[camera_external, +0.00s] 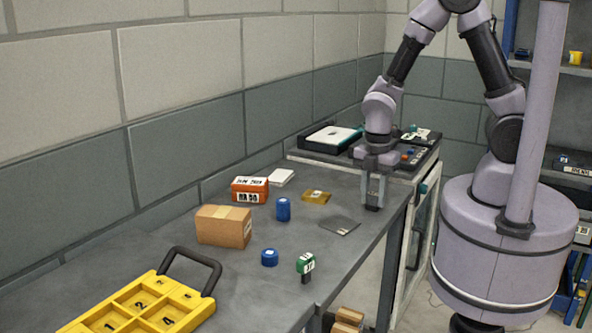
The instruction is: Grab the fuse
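My gripper (373,205) points down over the right part of the grey workbench (250,285), near its front edge. Its two pale fingers stand apart. A small dark block (373,208) shows at the fingertips; I cannot tell whether it is gripped, lies on the bench or is part of the fingers. No thing is clearly marked as the fuse. A green piece (305,263) with a white label and a dark lower part stands near the front edge. A blue cylinder (283,209) stands mid-bench, with a short blue round piece (269,257) nearer the camera.
A cardboard box (222,227), an orange labelled box (249,190), a white pad (282,177), a yellow-brown piece (315,197) and a flat dark plate (339,225) lie on the bench. A yellow compartment tray (195,315) with a black handle is at front left.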

